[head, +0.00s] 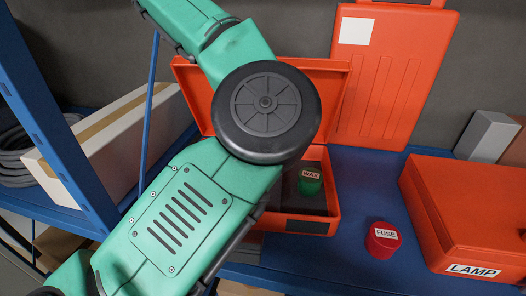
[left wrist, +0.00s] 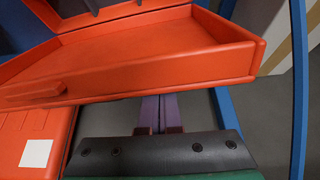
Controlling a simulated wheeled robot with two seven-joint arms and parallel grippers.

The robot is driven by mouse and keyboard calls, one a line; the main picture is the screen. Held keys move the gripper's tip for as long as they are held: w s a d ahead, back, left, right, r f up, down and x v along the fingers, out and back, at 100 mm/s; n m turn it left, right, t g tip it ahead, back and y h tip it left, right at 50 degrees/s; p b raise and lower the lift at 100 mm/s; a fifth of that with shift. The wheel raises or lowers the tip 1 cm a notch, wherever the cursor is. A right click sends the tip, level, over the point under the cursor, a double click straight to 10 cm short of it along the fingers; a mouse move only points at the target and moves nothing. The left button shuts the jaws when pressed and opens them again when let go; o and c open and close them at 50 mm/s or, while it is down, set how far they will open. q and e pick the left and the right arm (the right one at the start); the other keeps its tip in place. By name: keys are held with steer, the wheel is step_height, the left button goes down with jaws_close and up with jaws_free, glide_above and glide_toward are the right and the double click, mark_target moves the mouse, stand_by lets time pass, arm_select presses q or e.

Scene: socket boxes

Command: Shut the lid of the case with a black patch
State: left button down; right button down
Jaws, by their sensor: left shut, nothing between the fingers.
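The open orange case with a black patch (head: 306,228) on its front wall stands on the blue shelf in the head view. Its lid (head: 338,88) is raised at the back, partly hidden by my left arm. A green can labelled WAX (head: 309,183) lies inside. In the left wrist view, an orange lid (left wrist: 150,55) spans the top, close to my left gripper (left wrist: 161,100). The gripper's fingers are shut with nothing between them, near the lid's edge; contact cannot be told. My left gripper does not show in the head view. My right gripper is not in view.
A closed orange LAMP case (head: 470,205) is at right. A red FUSE can (head: 383,240) stands between. A cardboard box (head: 112,135) and blue post (head: 55,110) are at left.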

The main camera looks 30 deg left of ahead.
arm_select(q)
steer(key=p+v, duration=0.2)
steer(key=v, duration=0.1)
steer(key=p+v, duration=0.2)
steer(key=v, duration=0.1)
steer(key=shift+s+d, duration=0.2)
steer(key=shift+d, duration=0.05)
steer(key=shift+f, duration=0.2)
stand_by(0.4)
